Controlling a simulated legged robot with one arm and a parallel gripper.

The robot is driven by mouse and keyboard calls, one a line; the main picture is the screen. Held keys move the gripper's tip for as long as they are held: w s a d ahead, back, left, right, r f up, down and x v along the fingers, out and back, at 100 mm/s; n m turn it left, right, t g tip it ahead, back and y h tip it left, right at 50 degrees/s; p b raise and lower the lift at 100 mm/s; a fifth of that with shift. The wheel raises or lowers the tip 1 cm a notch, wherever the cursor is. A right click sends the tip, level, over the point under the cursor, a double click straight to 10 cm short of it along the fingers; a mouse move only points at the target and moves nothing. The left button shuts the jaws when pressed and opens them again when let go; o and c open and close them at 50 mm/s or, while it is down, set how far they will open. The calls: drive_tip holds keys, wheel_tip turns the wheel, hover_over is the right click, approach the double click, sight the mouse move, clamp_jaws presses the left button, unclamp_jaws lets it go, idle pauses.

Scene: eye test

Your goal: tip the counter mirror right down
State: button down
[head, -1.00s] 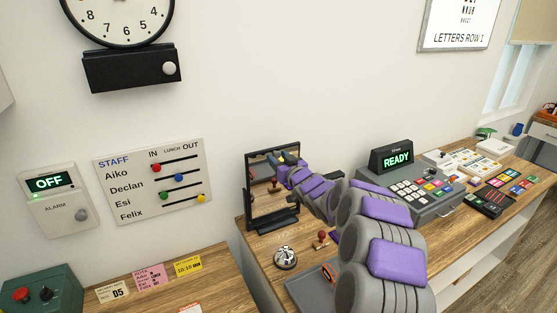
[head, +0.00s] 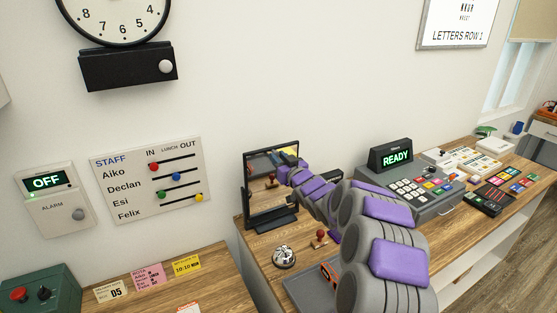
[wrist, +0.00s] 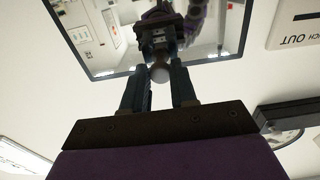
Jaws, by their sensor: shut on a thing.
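The counter mirror (head: 265,205) is a black-framed rectangular mirror on a dark stand, at the left part of the wooden counter in the head view. In the wrist view its glass (wrist: 110,40) fills the top, upside down, reflecting my gripper. In the head view my gripper (head: 297,165) is in front of the mirror's right side, and my arm hides part of the frame there. The exact tilt of the glass is hard to judge.
A bell (head: 284,257) and a red-handled stamp (head: 320,238) stand in front of the mirror. A grey tray lies beside my arm. The cash register (head: 410,185) stands to the right. The wall behind holds a staff board (head: 150,195).

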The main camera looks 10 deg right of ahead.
drive_tip(key=shift+s+d+f+t+y+b, duration=0.2)
drive_tip(key=shift+s+f+t+b, duration=0.3)
drive_tip(key=shift+s+t, duration=0.1)
drive_tip(key=shift+s+d+f+t+y+b, duration=0.2)
drive_tip(key=shift+s+f+t+b, duration=0.2)
drive_tip(key=shift+s+t, duration=0.2)
drive_tip(key=shift+s+d+f+t+y+b, duration=0.2)
drive_tip(key=shift+s+f+t+b, duration=0.2)
drive_tip(key=shift+s+t+b, duration=0.2)
drive_tip(key=c, duration=0.9)
unclamp_jaws()
drive_tip(key=p+v, duration=0.2)
drive_tip(key=v, duration=1.5)
drive_tip(key=shift+s, duration=0.15)
drive_tip(key=shift+d, duration=0.1)
